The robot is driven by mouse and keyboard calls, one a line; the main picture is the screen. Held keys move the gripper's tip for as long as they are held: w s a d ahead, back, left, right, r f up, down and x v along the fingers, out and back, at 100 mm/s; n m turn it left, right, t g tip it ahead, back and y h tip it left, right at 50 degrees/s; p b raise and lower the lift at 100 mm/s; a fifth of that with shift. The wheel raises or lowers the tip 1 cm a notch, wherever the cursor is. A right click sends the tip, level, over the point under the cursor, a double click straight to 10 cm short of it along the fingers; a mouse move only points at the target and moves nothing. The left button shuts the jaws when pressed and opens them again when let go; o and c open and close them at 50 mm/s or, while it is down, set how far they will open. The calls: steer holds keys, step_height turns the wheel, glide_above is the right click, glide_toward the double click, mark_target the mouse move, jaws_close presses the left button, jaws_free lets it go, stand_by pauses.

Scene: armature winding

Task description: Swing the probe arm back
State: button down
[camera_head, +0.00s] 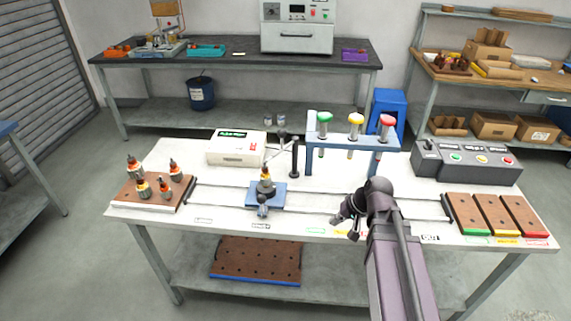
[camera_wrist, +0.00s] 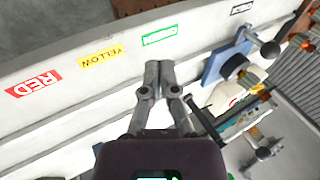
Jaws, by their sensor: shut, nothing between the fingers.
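The probe arm (camera_head: 273,151) is a thin grey rod with a ball knob at its upper end, next to a black post (camera_head: 294,160) in the head view. It slants down toward an armature (camera_head: 266,184) standing on a blue fixture (camera_head: 278,198). I cannot tell whether its tip touches the armature.
A white tester box (camera_head: 236,147) stands behind the fixture. A brown board (camera_head: 140,190) with several armatures is at left. A control box (camera_head: 468,162) and brown trays (camera_head: 497,215) are at right.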

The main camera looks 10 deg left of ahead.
steer(key=w+a+t+y+b, duration=0.1)
steer(key=w+a+y+b, duration=0.2)
steer(key=w+a+m+t+y+b, duration=0.1)
steer(key=w+a+t+y+b, duration=0.1)
steer(key=w+a+b, duration=0.1)
steer(key=shift+y+b, duration=0.35)
steer(key=shift+y, duration=0.05)
steer(key=w+r+m+t+y+b, duration=0.4)
steer(key=w+m+t+y+b, duration=0.1)
steer(key=w+t+b, duration=0.1)
steer(key=shift+w+d+b, duration=0.25)
steer(key=shift+w+b, duration=0.35)
steer(key=shift+b, duration=0.5)
steer(key=shift+a+r, duration=0.1)
steer(key=p+x, duration=0.2)
steer(key=x, duration=1.1)
steer(key=shift+w+a+r+p, duration=0.25)
steer(key=shift+r+p, duration=0.05)
steer(key=shift+p, duration=0.1)
steer(key=shift+d+m, duration=0.15)
steer(key=shift+m, duration=0.15)
steer(key=shift+t, duration=0.4)
